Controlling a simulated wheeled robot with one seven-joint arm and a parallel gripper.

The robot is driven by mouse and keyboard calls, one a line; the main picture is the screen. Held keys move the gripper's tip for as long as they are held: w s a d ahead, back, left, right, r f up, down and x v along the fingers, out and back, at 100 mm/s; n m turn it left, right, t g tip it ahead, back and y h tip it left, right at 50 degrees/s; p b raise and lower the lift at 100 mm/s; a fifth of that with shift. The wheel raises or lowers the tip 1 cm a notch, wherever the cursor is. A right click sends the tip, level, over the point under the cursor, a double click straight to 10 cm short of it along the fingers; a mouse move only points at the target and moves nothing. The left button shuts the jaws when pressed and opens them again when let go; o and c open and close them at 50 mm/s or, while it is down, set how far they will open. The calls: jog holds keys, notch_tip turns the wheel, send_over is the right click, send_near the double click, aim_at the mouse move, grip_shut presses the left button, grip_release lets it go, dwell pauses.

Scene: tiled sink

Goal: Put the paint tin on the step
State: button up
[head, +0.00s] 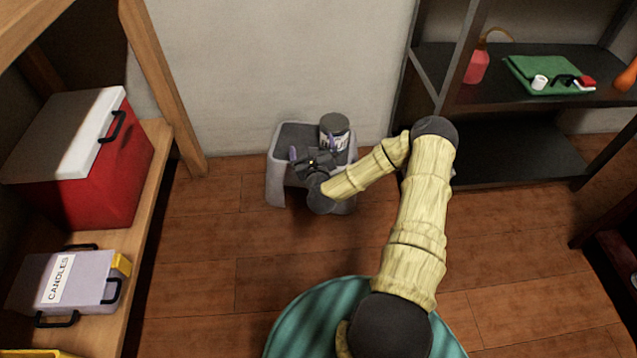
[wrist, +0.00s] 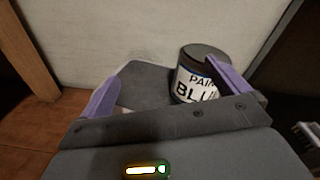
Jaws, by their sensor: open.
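The paint tin (head: 335,129) stands upright on the right part of the top of a grey step (head: 276,181) against the wall. The step's grey top also shows in the wrist view (wrist: 146,88). My gripper (head: 318,154) is open, with its purple fingers apart, over the front of the step. In the wrist view my gripper (wrist: 165,88) has its right finger in front of the tin's right side; I cannot tell whether they touch. Nothing sits between the fingers' tips.
A wooden shelf (head: 150,210) on the left holds a red cooler (head: 95,185) and a candles box (head: 75,280). A dark shelf (head: 510,165) on the right holds a red bottle (head: 476,68) and a green cloth (head: 545,73). The wooden floor between is clear.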

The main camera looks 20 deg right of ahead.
jog(key=s+a+r+n+g+y, duration=0.2)
jog(key=s+a+n+g+y, duration=0.15)
jog(key=a+n, duration=0.45)
jog(key=s+a+r+n+g+y, duration=0.2)
jog(key=a+n+g+y, duration=0.15)
jog(key=n, duration=0.95)
jog(key=s+r+n+g+h, duration=0.1)
jog(key=s+r+n+g, duration=0.1)
jog(key=s+r+n, duration=0.2)
jog(key=s+d+r+n+g+h, duration=0.1)
jog(key=s+r+n, duration=0.3)
jog(key=s, duration=0.7)
jog(key=s+r+n+g, duration=0.4)
jog(key=s+n, duration=0.1)
jog(key=s, duration=0.3)
jog(key=shift+d+r+n+h, duration=0.35)
jog(key=shift+n+h, duration=0.05)
